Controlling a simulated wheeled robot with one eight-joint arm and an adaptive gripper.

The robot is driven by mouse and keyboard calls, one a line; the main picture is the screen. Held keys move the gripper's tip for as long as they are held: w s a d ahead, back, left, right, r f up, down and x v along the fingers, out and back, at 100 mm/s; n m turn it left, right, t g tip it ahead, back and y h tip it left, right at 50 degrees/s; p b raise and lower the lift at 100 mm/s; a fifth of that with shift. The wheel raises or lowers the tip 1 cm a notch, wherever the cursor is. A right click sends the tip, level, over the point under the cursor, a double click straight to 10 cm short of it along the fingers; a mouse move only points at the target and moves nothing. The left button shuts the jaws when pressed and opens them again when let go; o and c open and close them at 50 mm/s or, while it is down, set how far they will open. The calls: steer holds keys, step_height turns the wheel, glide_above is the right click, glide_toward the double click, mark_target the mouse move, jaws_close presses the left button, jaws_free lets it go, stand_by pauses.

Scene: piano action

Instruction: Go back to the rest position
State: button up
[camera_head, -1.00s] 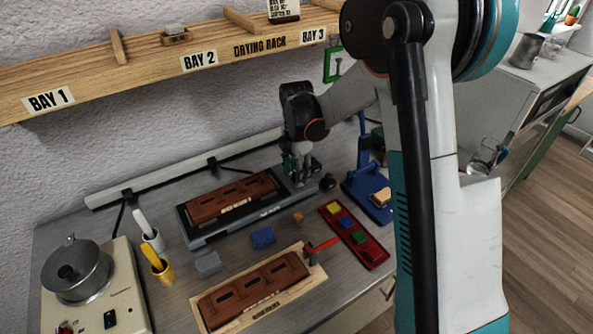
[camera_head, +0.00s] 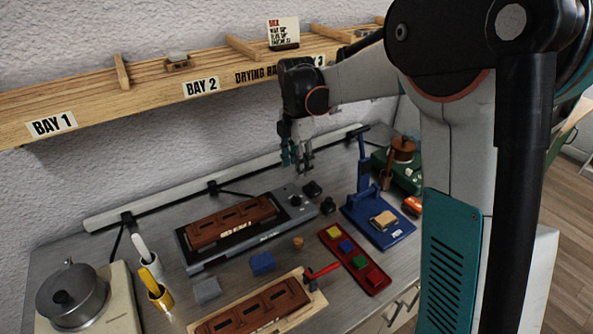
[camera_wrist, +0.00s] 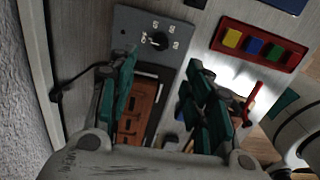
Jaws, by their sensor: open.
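My gripper (camera_head: 297,163) is open and empty. In the head view it hangs above the right end of the heating plate (camera_head: 222,253), near the wall and apart from the things on the bench. A brown piano-action part (camera_head: 230,222) lies on that plate. In the wrist view my two fingers (camera_wrist: 158,105) stand wide apart, with the plate's dial (camera_wrist: 158,41) beyond them and part of the brown piece (camera_wrist: 137,105) between them. The finger nearest the wall and my wrist housing hide some of the plate.
The red tray (camera_head: 327,238) with coloured blocks and the blue stand (camera_head: 347,212) lie to the right. A pot (camera_head: 72,296) sits on a cooker at the left. A second brown part (camera_head: 262,312) lies in front. The shelf (camera_head: 108,112) runs along the wall behind my gripper.

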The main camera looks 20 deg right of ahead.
steer(key=shift+r, duration=0.1)
steer(key=s+r+m+t, duration=0.3)
steer(key=s+r+m, duration=0.55)
steer(key=s, duration=0.35)
steer(key=s+f+m+t, duration=0.3)
steer(key=s+m+t, duration=0.1)
steer(key=s+m, duration=0.8)
steer(key=s, duration=0.3)
steer(key=shift+s+m, duration=0.15)
steer(key=shift+m, duration=0.2)
